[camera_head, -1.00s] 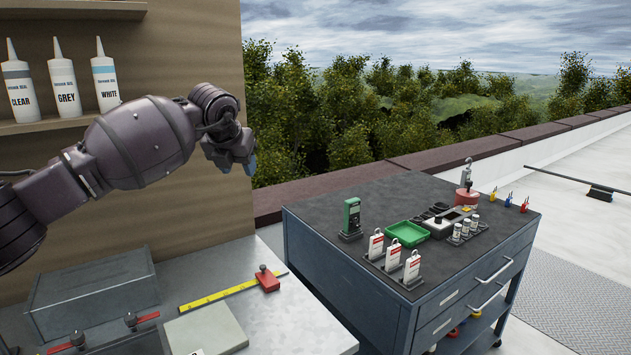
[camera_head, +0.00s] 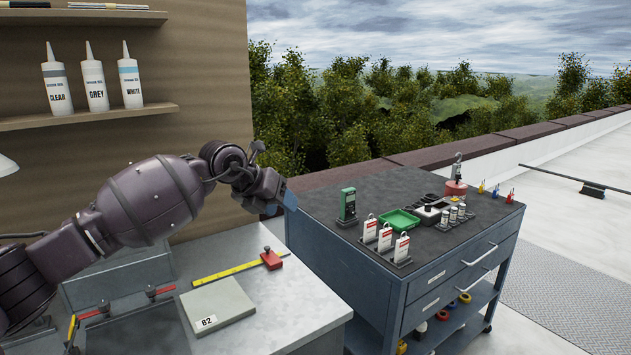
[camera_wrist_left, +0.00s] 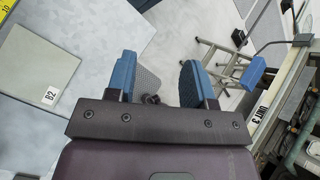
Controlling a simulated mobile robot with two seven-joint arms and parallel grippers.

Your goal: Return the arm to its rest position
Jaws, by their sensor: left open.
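My left arm comes in from the left in the head view. Its gripper (camera_head: 279,203) hangs in the air over the right end of the grey bench, close to the left edge of the tool cart. In the left wrist view the two blue fingers (camera_wrist_left: 160,80) stand apart with nothing between them. My right gripper is in neither view.
The grey bench (camera_head: 270,300) carries a flat panel marked B2 (camera_head: 217,306) and a yellow tape with a red block (camera_head: 271,258). The tool cart (camera_head: 370,285) stands to the right. A shelf (camera_head: 90,116) with sealant tubes is behind my arm.

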